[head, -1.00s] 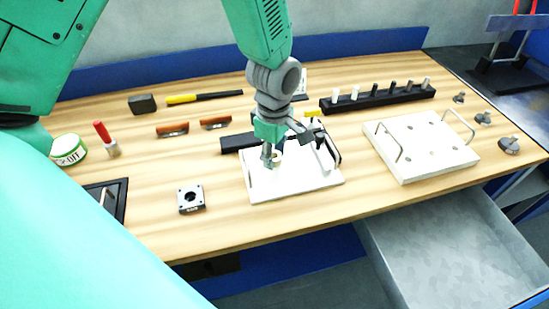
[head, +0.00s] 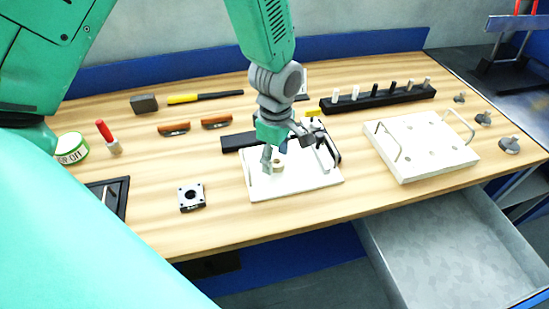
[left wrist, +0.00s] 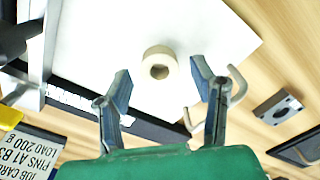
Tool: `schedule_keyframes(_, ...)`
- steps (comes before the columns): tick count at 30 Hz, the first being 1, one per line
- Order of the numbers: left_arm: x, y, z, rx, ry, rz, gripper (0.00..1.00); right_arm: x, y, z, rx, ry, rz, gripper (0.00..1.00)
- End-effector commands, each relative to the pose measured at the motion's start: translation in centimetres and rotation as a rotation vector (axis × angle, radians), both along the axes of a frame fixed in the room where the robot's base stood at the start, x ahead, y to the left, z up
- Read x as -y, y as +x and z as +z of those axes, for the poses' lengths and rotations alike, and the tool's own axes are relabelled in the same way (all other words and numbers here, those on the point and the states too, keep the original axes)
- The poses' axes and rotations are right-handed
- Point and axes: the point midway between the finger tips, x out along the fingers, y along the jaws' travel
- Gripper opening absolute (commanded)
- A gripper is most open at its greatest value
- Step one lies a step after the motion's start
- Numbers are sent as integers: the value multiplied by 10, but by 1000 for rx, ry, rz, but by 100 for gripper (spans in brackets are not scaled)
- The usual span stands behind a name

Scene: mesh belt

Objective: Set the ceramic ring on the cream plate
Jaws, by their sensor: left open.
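The ceramic ring (head: 278,166), a short cream cylinder with a hole, appears to lie flat on the pale plate (head: 302,187) in the middle of the table. The left wrist view also shows the ring (left wrist: 160,64) on the white plate surface (left wrist: 215,42), away from its edges. My left gripper (head: 288,153) is above the plate, close to the ring. Its two fingers are spread, and in the left wrist view the gripper (left wrist: 161,82) has the ring visible beyond and between its fingertips, apart from both. My right gripper is not in view.
A thicker pale plate with holes and two wire handles (head: 421,150) stands to the right. Behind is a black rack (head: 377,99) with several pegs. A small square flanged block (head: 191,197) lies left of the plate. The front wood is clear; an open drawer (head: 450,245) is below.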

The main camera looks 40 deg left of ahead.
Motion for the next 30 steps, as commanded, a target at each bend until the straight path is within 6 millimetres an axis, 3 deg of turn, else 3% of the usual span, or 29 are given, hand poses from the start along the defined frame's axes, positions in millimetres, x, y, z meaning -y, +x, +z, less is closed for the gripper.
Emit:
schedule_keyframes(9,-2,1,68,6,-3,0,51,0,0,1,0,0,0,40)
schedule_keyframes(15,-2,2,98,3,-2,1,51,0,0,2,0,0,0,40)
schedule_keyframes(21,-2,1,109,0,-2,0,51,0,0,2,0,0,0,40)
schedule_keyframes(30,-2,1,109,0,-3,0,51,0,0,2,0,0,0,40)
